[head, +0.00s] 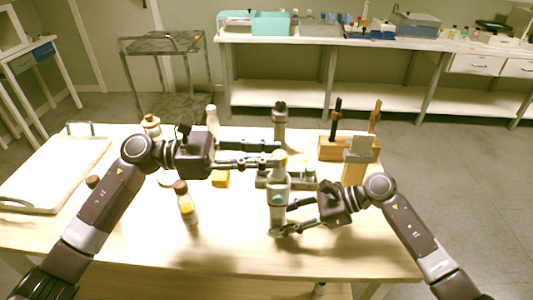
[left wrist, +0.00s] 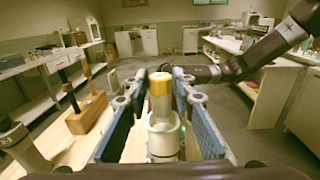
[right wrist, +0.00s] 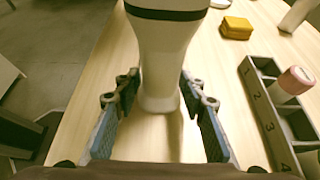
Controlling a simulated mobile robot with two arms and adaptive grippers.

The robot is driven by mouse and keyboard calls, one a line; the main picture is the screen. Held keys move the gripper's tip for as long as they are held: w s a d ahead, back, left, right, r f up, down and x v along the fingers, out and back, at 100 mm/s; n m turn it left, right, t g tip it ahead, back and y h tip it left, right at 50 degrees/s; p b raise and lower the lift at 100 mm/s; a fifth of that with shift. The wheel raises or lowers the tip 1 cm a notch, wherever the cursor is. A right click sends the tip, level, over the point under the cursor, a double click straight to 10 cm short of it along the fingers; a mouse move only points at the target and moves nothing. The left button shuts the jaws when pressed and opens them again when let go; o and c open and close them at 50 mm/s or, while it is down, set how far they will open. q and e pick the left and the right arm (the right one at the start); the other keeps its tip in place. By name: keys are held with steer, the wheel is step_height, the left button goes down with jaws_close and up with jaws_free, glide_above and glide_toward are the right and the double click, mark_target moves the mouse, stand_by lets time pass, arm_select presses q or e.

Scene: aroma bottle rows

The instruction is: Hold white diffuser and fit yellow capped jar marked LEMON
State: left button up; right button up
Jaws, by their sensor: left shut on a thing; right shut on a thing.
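The white diffuser (head: 278,208) stands upright on the table, with a small teal spot on its front. My right gripper (head: 284,216) is shut on its lower body; in the right wrist view the pale diffuser (right wrist: 165,60) rises between the fingers (right wrist: 160,105). The yellow capped jar (head: 280,158) is upright at the diffuser's top, held by my left gripper (head: 276,162). In the left wrist view its yellow cap (left wrist: 161,85) sits between the blue-padded fingers (left wrist: 160,100). I cannot tell whether the jar is seated or just above. No LEMON lettering is legible.
A grey rack with numbered slots (right wrist: 255,88) stands close behind the diffuser, holding a pink-capped jar (right wrist: 295,80). A wooden block holder (head: 330,150) is back right. The front table is clear.

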arm_select(q)
steer(key=shift+f, duration=0.2)
steer(key=shift+f, duration=1.7)
steer(key=o, duration=1.1)
steer(key=shift+r, duration=0.1)
step_height(320, 180, up, 7)
